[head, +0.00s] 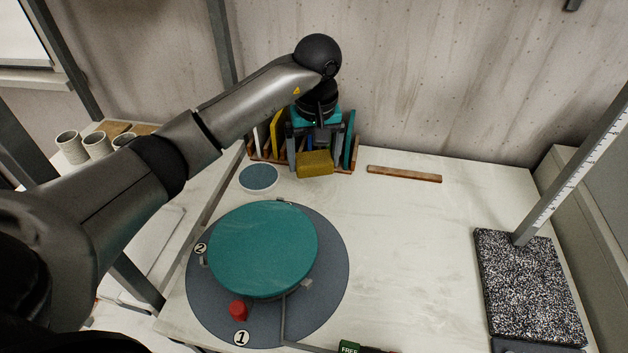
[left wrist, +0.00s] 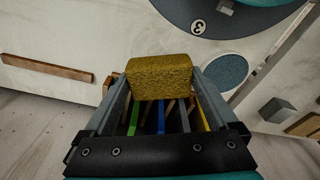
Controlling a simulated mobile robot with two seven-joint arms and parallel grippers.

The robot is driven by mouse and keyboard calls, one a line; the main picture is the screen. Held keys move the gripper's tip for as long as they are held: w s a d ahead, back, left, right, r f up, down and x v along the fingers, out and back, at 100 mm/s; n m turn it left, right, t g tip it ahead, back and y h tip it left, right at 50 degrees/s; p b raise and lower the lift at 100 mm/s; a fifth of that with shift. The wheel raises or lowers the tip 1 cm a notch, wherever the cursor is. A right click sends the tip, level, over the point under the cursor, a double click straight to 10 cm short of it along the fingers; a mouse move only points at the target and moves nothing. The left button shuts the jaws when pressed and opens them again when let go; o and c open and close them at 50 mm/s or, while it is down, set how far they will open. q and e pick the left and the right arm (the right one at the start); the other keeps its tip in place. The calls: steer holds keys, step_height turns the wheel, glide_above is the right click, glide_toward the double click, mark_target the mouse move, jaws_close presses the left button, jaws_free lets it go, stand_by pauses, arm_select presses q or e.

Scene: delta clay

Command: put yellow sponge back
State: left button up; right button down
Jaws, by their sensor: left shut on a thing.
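The yellow sponge (head: 315,164) is a small block at the back of the table in the head view. It also shows in the left wrist view (left wrist: 160,77), between my fingertips. My left gripper (head: 312,150) is shut on it, pointing down in front of the wooden rack (head: 345,171). The rack holds several upright coloured pieces, among them a yellow one (head: 277,131) and a teal one (head: 350,140). The gripper hides the rack's middle. I cannot tell whether the sponge touches the table. My right gripper is not in view.
A teal disc (head: 262,248) on a round grey base (head: 335,290) fills the front left, with a red knob (head: 238,310). A small blue-topped round dish (head: 259,178) lies left of the sponge. A wooden strip (head: 404,174) lies right. The table's middle right is clear beside a speckled slab (head: 530,285).

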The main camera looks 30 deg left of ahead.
mark_target(314, 190)
arm_select(q)
step_height(314, 190, down, 6)
steer(key=shift+r+b, duration=0.15)
steer(key=shift+b, duration=0.3)
steer(key=shift+f, duration=0.25)
steer(key=o, duration=0.8)
steer(key=shift+o, duration=0.2)
steer(key=shift+r, duration=0.1)
